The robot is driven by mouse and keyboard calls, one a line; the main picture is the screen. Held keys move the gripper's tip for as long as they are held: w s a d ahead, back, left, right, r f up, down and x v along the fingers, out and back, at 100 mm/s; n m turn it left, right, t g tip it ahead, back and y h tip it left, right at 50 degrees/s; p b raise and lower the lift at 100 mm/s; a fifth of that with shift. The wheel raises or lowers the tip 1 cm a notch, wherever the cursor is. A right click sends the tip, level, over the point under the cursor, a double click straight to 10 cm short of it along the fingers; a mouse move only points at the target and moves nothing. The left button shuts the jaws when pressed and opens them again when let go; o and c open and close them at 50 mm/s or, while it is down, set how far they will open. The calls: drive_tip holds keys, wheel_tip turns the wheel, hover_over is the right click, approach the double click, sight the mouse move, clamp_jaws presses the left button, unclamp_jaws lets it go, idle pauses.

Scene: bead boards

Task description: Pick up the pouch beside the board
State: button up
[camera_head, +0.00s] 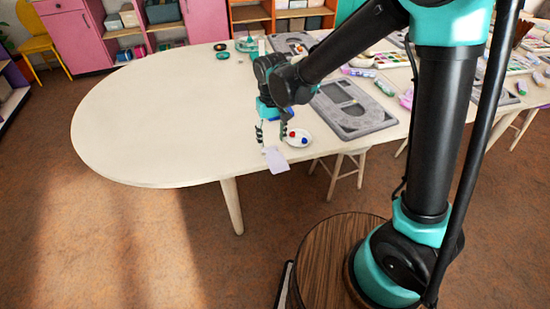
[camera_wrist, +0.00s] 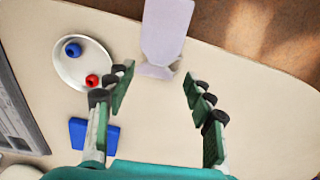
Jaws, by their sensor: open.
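A pale lavender, flat pouch-like item (camera_head: 275,159) lies at the table's front edge, its far end reaching to or past the edge. It also shows in the wrist view (camera_wrist: 166,30), at the top middle, with a folded or narrowed near end. My gripper (camera_head: 271,136) points down at the table just behind it. In the wrist view my gripper (camera_wrist: 158,84) is open, with nothing between its fingers; the pouch's near end lies just beyond the fingertips. The grey bead board (camera_head: 355,108) lies to the right; part of it shows in the wrist view (camera_wrist: 14,112).
A white dish (camera_head: 298,138) with a red and a blue bead stands close to my gripper's right in the head view. A flat blue item (camera_wrist: 95,134) lies near the left finger in the wrist view. The table's left half (camera_head: 150,120) is clear.

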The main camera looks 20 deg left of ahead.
sight(272, 149)
drive_tip(key=shift+w+f, duration=0.2)
drive_tip(key=shift+f, duration=1.15)
drive_tip(key=shift+w+f, duration=0.15)
drive_tip(key=shift+f, duration=1.2)
drive_tip(key=shift+c, duration=1.2)
drive_tip(key=shift+r, duration=0.15)
wheel_tip(272, 149, up, 9)
drive_tip(key=shift+f, duration=0.1)
drive_tip(key=c, duration=1)
wheel_tip(272, 149, up, 11)
clamp_jaws()
drive_tip(key=shift+o, duration=0.6)
unclamp_jaws()
drive_tip(key=o, duration=1.8)
drive_tip(key=shift+c, duration=0.2)
